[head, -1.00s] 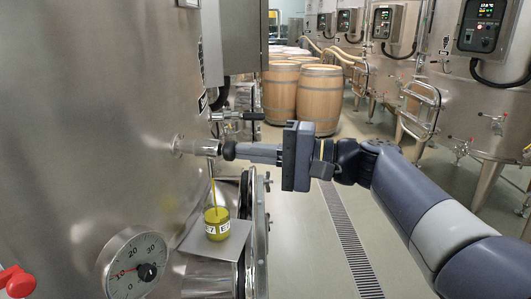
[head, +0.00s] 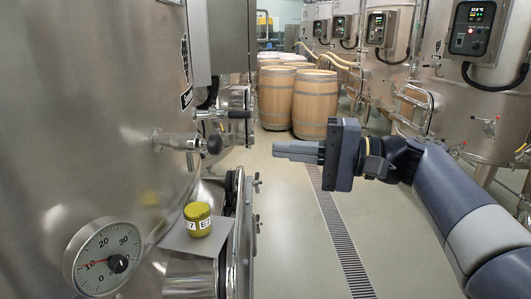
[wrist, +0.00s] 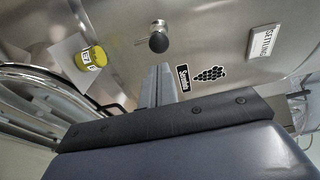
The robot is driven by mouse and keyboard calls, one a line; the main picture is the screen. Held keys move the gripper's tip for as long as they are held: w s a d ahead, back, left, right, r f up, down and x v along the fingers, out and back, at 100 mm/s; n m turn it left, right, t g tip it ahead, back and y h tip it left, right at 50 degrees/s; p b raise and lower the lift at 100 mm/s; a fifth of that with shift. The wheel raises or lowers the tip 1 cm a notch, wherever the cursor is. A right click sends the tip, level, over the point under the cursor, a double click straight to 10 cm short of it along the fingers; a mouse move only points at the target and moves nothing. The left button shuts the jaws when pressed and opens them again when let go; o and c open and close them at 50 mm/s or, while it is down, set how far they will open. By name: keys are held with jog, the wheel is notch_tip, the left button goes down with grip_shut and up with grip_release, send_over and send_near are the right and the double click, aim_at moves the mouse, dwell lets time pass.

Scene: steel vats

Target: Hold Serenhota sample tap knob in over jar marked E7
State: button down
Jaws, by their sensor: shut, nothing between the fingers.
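The sample tap (head: 178,140) sticks out of the steel vat on the left, with a round black knob (head: 214,145) at its end. The knob also shows in the wrist view (wrist: 158,42). The jar marked E7 (head: 198,221) stands upright on a small plate below the tap. Yellow-green liquid fills most of it, and no stream shows above it. The jar is also in the wrist view (wrist: 91,58). My gripper (head: 276,151) is shut and empty, to the right of the knob and apart from it.
A vat label (head: 187,97), only partly legible, is above the tap. A dial gauge (head: 103,258) is at lower left. Barrels (head: 314,103) and more vats stand farther back. The floor right of the vat is clear.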

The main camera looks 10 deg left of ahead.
jog(key=shift+d, duration=1.9)
jog(key=shift+a, duration=0.15)
